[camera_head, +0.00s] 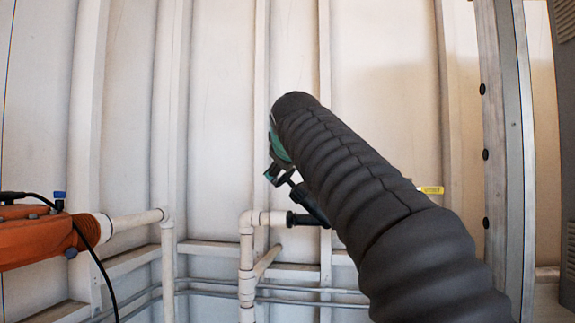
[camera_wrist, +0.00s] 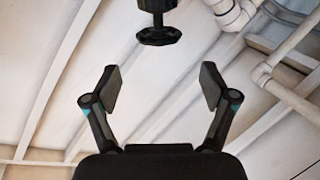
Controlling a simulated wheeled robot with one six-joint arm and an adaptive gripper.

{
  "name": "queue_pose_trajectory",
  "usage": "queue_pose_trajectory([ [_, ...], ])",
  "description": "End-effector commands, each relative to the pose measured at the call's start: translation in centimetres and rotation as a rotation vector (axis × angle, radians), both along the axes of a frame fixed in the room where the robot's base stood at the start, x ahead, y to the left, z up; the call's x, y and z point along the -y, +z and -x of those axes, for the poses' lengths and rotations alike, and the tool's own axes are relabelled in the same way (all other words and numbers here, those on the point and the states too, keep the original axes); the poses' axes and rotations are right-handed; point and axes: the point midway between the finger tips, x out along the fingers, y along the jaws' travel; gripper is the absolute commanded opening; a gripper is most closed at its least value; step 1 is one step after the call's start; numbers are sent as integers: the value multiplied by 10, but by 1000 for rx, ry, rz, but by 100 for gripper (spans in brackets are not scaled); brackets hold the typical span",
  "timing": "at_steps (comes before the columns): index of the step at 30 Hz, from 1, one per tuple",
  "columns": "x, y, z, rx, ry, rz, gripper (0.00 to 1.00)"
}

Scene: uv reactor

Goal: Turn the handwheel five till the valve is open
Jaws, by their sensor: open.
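The handwheel (camera_wrist: 157,36) shows in the wrist view as a black, flared disc below a black valve body at the top middle, cut off by the frame edge. My gripper (camera_wrist: 158,87) is open, with its two fingers spread wide and nothing between them. The handwheel is apart from the fingers, ahead of them and roughly centred on the gap. In the head view my dark sleeved arm covers much of the middle. Part of a black fitting (camera_head: 305,219) on the white pipe shows beside it; I cannot make out the handwheel there.
White pipes (camera_head: 247,262) run up and across beside the ribbed wall (camera_head: 220,90). An orange unit (camera_head: 38,240) with a black cable stands at the left. A yellow tag (camera_head: 431,190) shows right of my arm. A grey metal post (camera_head: 505,150) stands at the right.

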Motion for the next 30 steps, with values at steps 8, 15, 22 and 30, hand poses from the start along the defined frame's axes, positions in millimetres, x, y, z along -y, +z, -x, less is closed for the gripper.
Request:
queue_pose_trajectory([
  [8,-33,-14,4,-9,53,4,100],
  [15,-77,-74,-2,-40,70,284,100],
  [22,-82,-113,-9,-41,69,919,100],
  [30,-79,-117,-10,-113,37,1902,100],
])
